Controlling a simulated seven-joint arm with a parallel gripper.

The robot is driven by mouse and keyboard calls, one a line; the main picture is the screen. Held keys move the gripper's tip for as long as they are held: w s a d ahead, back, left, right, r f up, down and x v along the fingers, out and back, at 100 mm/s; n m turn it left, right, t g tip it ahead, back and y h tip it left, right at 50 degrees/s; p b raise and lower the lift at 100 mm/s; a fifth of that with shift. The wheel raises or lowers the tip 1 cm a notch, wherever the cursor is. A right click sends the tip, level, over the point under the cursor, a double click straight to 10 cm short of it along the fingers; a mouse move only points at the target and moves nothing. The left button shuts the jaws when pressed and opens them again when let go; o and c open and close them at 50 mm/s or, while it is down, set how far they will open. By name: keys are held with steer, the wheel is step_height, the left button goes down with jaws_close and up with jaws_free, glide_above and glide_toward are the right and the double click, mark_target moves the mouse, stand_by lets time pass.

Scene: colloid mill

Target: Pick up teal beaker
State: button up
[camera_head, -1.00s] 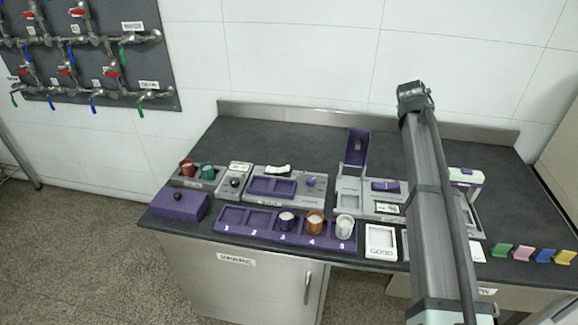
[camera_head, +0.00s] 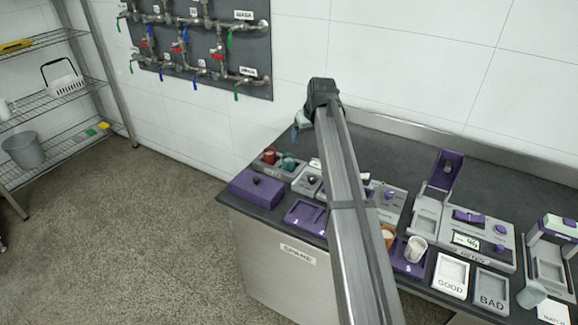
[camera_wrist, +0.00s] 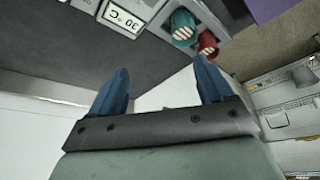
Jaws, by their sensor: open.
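The teal beaker (camera_head: 289,162) stands in a grey holder at the left end of the counter, just right of a red beaker (camera_head: 269,156). In the wrist view the teal beaker (camera_wrist: 183,27) is at the top, beside the red beaker (camera_wrist: 207,42), beyond and between the fingers. My gripper (camera_wrist: 160,85) is open and empty, its two blue fingers apart. In the head view my gripper (camera_head: 299,128) shows small above the teal beaker's area, partly hidden by my arm.
A purple box (camera_head: 257,188) stands in front of the beakers at the counter's left edge. A device with a 30 °C display (camera_wrist: 124,17) is beside the holder. My arm covers part of the purple numbered rack (camera_head: 306,216). A white cup (camera_head: 415,249) stands in it.

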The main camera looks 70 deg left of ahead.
glide_toward(288, 157)
steer(key=f, duration=0.2)
steer(key=s+f, duration=0.1)
steer(key=shift+f+n+g, duration=0.15)
steer(key=shift+n+g, duration=0.15)
steer(key=shift+w+x, duration=0.2)
steer(key=shift+x, duration=1.1)
steer(key=shift+w+x, duration=0.2)
steer(key=shift+x, duration=1.1)
steer(key=shift+c, duration=0.4)
steer(key=c, duration=1)
